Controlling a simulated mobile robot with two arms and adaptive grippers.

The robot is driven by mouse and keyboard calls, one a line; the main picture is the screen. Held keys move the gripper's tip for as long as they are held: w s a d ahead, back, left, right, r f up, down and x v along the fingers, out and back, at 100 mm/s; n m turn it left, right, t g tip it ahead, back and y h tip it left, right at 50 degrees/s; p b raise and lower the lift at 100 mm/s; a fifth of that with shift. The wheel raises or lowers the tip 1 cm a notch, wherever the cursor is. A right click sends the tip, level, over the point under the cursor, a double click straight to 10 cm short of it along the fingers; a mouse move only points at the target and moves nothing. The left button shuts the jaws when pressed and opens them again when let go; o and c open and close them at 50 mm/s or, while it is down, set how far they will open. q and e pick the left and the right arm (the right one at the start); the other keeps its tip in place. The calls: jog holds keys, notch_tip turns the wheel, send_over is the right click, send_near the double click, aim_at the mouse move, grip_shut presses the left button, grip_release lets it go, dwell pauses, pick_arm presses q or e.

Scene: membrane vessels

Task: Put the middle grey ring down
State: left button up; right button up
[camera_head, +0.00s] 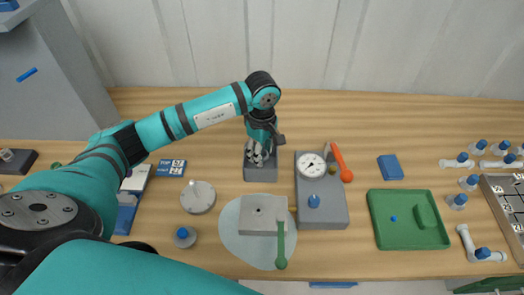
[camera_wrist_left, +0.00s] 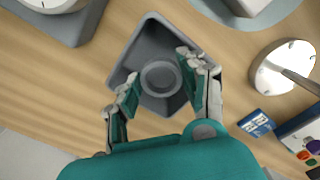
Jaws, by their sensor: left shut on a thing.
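The grey ring (camera_wrist_left: 160,78) shows in the left wrist view as a small round ring between my left gripper's fingertips. My left gripper (camera_wrist_left: 158,78) is shut on it, one finger on each side. Behind the ring is a grey square tray (camera_wrist_left: 150,28) with raised walls. In the head view my left gripper (camera_head: 258,154) points down over the same grey tray (camera_head: 260,175), which lies on the wooden table. The ring is hidden by the fingers there. I cannot tell whether the ring touches the tray floor. My right gripper is not in view.
A grey block with a white gauge (camera_head: 311,165) stands right of the tray. A grey square plate (camera_head: 262,213) with a green handle is in front. A pale disc (camera_head: 198,197) is at left front. A green tray (camera_head: 385,232), blue box (camera_head: 390,167) and orange-handled tool (camera_head: 341,160) lie further right.

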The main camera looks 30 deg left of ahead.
pick_arm(q)
jog(key=shift+f, duration=0.25)
jog(key=o, duration=0.8)
jog(key=shift+r, duration=0.1)
jog(key=shift+c, duration=0.2)
jog(key=shift+r, duration=0.1)
jog(key=shift+r+p, duration=0.25)
jog(key=shift+p, duration=0.05)
jog(key=shift+r+p, duration=0.5)
jog(key=shift+p, duration=0.05)
notch_tip(320, 180, up, 12)
jog(key=b, duration=0.3)
jog(key=shift+f, duration=0.25)
